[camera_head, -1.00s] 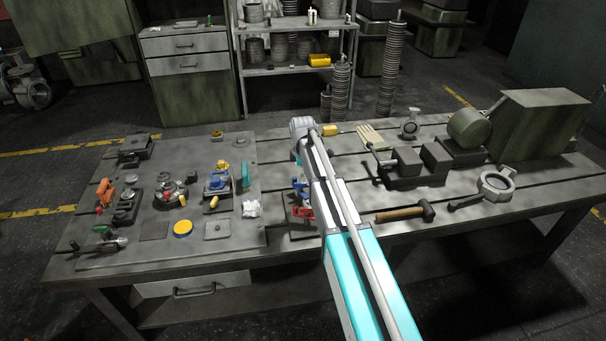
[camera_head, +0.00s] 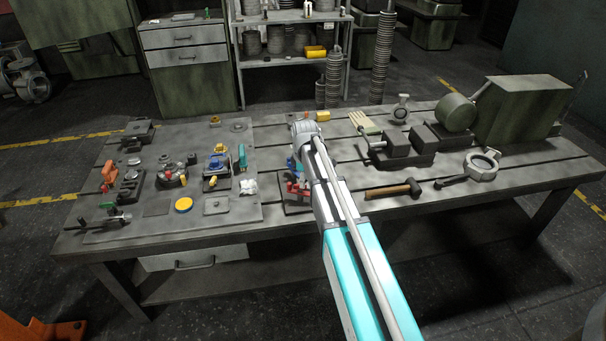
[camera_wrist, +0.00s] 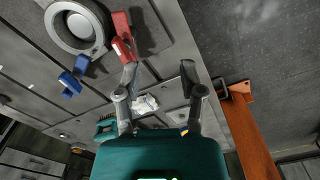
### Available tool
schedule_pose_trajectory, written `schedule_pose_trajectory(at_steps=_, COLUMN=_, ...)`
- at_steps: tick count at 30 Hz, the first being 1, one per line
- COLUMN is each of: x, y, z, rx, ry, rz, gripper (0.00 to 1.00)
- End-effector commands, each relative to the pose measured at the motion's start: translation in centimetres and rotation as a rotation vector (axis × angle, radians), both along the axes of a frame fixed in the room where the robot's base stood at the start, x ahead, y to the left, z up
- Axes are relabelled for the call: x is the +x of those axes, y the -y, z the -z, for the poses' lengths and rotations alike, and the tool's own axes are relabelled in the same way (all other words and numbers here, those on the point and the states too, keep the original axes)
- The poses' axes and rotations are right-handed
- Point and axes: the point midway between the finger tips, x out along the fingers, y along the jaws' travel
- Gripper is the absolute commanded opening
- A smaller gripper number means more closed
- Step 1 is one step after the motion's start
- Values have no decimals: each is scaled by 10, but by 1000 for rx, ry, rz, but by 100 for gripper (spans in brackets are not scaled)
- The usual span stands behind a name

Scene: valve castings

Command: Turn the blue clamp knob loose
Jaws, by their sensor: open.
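A blue clamp piece, apparently the blue knob (camera_wrist: 72,80), shows at the left in the wrist view. It sits beside a ring-shaped casting (camera_wrist: 76,26) with a pale centre. A red clamp piece (camera_wrist: 124,36) is on the casting's other side. In the head view the blue piece (camera_head: 292,164) and the red one (camera_head: 297,188) show just left of my arm, which partly hides their fixture. My gripper (camera_wrist: 158,94) is open and empty, its fingers apart from the blue piece. In the head view I cannot make out its fingers.
Left of the fixture, a plate carries several small assemblies, one with a blue and yellow top (camera_head: 217,160), and a yellow disc (camera_head: 183,204). A hammer (camera_head: 393,189), a vise (camera_head: 400,148) and a ring casting (camera_head: 483,163) lie right. An orange frame (camera_head: 40,329) stands off the table's left front.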

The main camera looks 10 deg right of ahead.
Motion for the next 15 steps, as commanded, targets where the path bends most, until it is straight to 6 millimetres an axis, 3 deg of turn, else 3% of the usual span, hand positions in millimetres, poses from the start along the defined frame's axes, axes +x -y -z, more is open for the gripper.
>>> schedule_pose_trajectory(at_steps=15, x=-73, y=4, z=27, rx=0, ry=0, rz=319, gripper=51)
